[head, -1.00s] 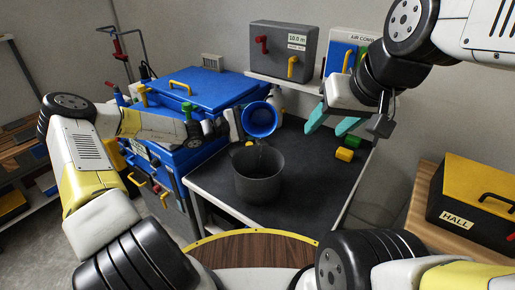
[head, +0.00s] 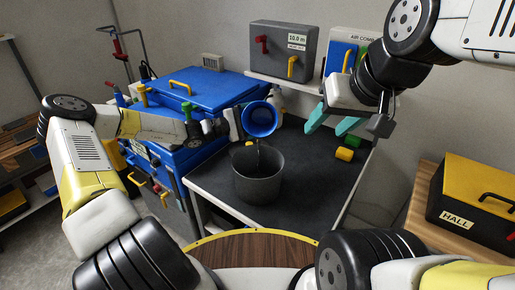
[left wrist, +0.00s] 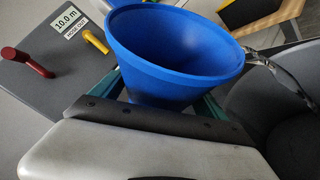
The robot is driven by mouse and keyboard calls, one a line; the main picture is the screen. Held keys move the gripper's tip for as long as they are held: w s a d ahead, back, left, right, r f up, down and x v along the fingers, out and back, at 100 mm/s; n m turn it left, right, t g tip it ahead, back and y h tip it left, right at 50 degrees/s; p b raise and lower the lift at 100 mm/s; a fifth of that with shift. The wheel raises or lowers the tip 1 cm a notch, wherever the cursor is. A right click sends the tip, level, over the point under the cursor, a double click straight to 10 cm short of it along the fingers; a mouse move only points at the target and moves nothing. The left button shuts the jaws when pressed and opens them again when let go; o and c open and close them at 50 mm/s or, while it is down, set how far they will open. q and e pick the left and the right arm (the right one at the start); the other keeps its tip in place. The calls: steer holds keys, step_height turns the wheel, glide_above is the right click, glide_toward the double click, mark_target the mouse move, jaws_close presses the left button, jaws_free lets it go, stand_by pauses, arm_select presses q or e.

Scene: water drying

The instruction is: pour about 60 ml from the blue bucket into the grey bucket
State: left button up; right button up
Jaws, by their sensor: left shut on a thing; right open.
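The blue bucket (head: 261,120) is tilted on its side, its mouth facing the head camera, above the far rim of the grey bucket. My left gripper (head: 236,124) is shut on it; its fingers are mostly hidden in the head view. The left wrist view shows the blue bucket (left wrist: 175,45) close up, with a thin clear stream leaving its rim on the right. The grey bucket (head: 258,188) stands upright on the dark worktop, and its wall fills the right of the wrist view (left wrist: 295,125). The water level inside is unclear. My right gripper (head: 325,120) is open and empty, over the back right.
The dark worktop (head: 308,180) is clear right of the grey bucket. Yellow (head: 344,154) and green blocks lie at its back right. A blue machine (head: 185,95) stands left, a grey box (head: 283,48) on a shelf behind. A yellow-lidded HALL box (head: 480,195) sits right.

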mark_target(262, 125)
arm_select(q)
steer(key=shift+w+f+n+g+y, duration=0.1)
steer(key=shift+f+n+g+y, duration=0.25)
steer(key=shift+f+n, duration=0.4)
steer(key=shift+r+n+y, duration=0.1)
steer(key=shift+n+y, duration=0.25)
steer(key=shift+n, duration=0.4)
steer(key=shift+d+f+n+g, duration=0.1)
steer(key=shift+f+n+g, duration=0.25)
steer(key=shift+f+n, duration=0.25)
steer(key=shift+w+f+n+y, duration=0.1)
steer(key=shift+w+n+y, duration=0.2)
steer(key=shift+w+y, duration=0.1)
steer(key=shift+w+n, duration=0.2)
steer(key=shift+n, duration=0.1)
steer(key=f+n+g, duration=0.1)
steer(key=w+f+n+g+y, duration=0.1)
steer(key=shift+w+f+n, duration=0.2)
steer(key=shift+w+n, duration=0.1)
steer(key=shift+w+f+n+g+y, duration=0.3)
steer(key=shift+f+n+g, duration=0.2)
steer(key=shift+f+n, duration=0.15)
steer(key=shift+r, duration=0.15)
